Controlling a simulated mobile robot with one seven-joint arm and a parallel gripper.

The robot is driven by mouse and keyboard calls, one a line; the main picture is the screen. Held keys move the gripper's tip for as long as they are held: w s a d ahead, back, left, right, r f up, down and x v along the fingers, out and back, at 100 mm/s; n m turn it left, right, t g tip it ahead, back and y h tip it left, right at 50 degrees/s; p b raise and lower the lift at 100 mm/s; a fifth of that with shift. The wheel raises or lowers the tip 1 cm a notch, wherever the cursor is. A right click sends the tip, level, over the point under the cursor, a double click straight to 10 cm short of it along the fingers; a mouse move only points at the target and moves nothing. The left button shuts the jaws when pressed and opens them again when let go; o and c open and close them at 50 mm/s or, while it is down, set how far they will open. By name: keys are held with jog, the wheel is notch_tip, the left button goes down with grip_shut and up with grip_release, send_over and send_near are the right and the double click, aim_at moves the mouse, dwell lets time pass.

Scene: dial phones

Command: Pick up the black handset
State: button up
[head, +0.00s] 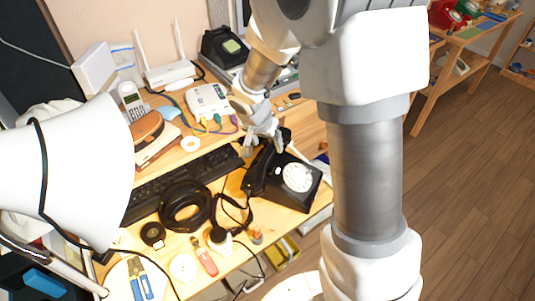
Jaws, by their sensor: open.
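A black dial phone (304,197) with a white dial sits near the right front edge of the cluttered desk. Its black handset (258,172) lies along the phone's left side, and a black cord runs from it to the left. My gripper (264,149) is open and points down at the far end of the handset. Its fingers show close to the handset; I cannot tell whether they touch it or stand around it. My arm crosses the picture right of the phone. A second black phone (216,50) stands at the back of the desk.
A black keyboard (205,172) and a coil of black cable (185,206) lie left of the phone. A white router (170,73) and a white box (208,101) stand behind. Pliers and small tools lie in front. Open wooden floor (470,170) is at right.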

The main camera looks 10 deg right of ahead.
aim_at(269, 151)
jog(key=x, duration=0.3)
jog(key=b+x, duration=0.1)
jog(key=x, duration=0.3)
jog(key=shift+w+f, duration=0.1)
jog(key=shift+w, duration=0.2)
grip_shut()
